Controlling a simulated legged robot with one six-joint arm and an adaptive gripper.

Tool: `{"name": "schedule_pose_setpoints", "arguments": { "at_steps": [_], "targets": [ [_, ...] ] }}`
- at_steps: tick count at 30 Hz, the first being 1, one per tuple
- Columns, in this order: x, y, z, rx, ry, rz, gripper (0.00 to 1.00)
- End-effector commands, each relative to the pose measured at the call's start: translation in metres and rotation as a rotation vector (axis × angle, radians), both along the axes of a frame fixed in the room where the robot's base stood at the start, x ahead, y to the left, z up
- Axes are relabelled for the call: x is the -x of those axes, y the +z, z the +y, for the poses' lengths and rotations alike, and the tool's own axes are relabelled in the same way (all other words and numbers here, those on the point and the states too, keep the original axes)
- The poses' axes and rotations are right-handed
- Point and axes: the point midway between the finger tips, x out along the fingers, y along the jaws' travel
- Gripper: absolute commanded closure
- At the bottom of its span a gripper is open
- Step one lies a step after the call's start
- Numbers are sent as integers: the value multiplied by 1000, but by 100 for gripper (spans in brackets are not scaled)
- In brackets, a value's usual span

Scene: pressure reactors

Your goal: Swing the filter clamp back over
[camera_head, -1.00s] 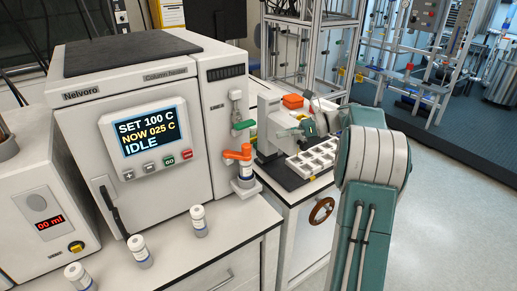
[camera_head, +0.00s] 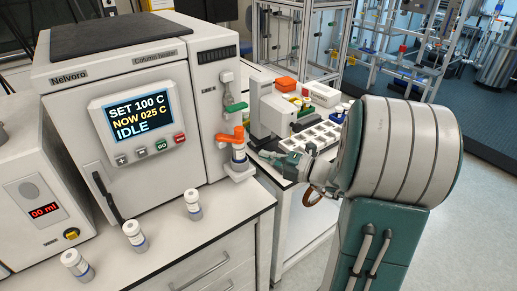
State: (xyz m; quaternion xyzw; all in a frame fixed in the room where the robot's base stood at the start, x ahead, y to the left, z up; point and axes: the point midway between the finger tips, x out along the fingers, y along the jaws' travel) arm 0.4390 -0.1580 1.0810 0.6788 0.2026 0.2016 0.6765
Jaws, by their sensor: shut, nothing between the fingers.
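An orange lever-like part (camera_head: 229,138), which looks like the filter clamp, is on the front right of the column heater. It sits at the top of a small white and blue cylinder (camera_head: 239,155) on a white bracket. Its longer end points left. My gripper (camera_head: 263,155) is just right of the cylinder, with its fingertips pointing left toward it. It is shut and empty. I cannot tell whether the fingertips touch the cylinder; they look slightly apart.
A green handle (camera_head: 236,107) sits above the orange part. The heater (camera_head: 70,125) fills the left, its display reading IDLE. Several white vials, one here (camera_head: 193,205), stand on the front bench. A white rack (camera_head: 316,138) and boxes are behind my gripper.

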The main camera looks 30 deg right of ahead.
Motion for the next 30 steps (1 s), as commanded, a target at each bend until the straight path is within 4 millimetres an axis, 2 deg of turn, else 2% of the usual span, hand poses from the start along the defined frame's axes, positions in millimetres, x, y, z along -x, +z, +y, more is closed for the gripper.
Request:
{"name": "schedule_pose_setpoints", "arguments": {
  "at_steps": [13,21,30],
  "targets": [
    [-70,0,48,2,7,-1,100],
    [-96,-1,22,3,1,-2,100],
    [-100,0,19,3,1,-2,100]
  ]
}}
